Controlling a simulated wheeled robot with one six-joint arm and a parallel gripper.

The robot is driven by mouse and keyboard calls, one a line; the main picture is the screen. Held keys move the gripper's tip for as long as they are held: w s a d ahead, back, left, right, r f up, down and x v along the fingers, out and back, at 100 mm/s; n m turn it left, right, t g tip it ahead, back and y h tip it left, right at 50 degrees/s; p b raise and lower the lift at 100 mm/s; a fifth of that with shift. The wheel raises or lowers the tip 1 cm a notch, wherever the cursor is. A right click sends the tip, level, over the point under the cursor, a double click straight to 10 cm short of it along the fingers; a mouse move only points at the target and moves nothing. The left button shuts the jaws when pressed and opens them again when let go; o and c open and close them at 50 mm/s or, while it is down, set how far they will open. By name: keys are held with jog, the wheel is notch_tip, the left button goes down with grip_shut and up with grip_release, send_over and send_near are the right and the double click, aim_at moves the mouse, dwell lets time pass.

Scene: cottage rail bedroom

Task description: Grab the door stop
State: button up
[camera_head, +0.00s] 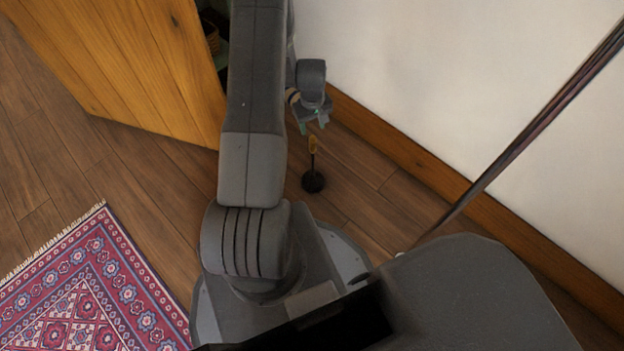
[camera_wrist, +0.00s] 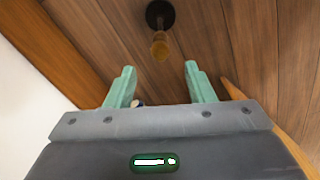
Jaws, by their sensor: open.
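The door stop (camera_head: 313,180) stands on the wooden floor near the wall. It has a dark round base and a thin stem with a yellowish-brown top. It also shows in the wrist view (camera_wrist: 160,44), just beyond the fingertips and roughly centred between them. My gripper (camera_head: 314,127) is open and empty, with its green fingertips close to the door stop's top in the head view. In the wrist view the two green fingers (camera_wrist: 159,68) are spread apart. I cannot tell the exact gap between the fingers and the door stop.
A white wall with a wooden baseboard (camera_head: 390,150) runs along the right. A wooden cabinet or door panel (camera_head: 120,60) stands at the upper left. A patterned red rug (camera_head: 90,280) lies at lower left. A dark slanted pole (camera_head: 530,140) crosses the right side.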

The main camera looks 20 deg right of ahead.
aim_at(313, 144)
notch_tip(313, 144, down, 10)
jog(key=b, duration=0.3)
jog(key=shift+s+f, duration=0.1)
jog(key=shift+f, duration=0.15)
grip_shut()
jog(key=shift+r, duration=0.15)
dwell(1.1)
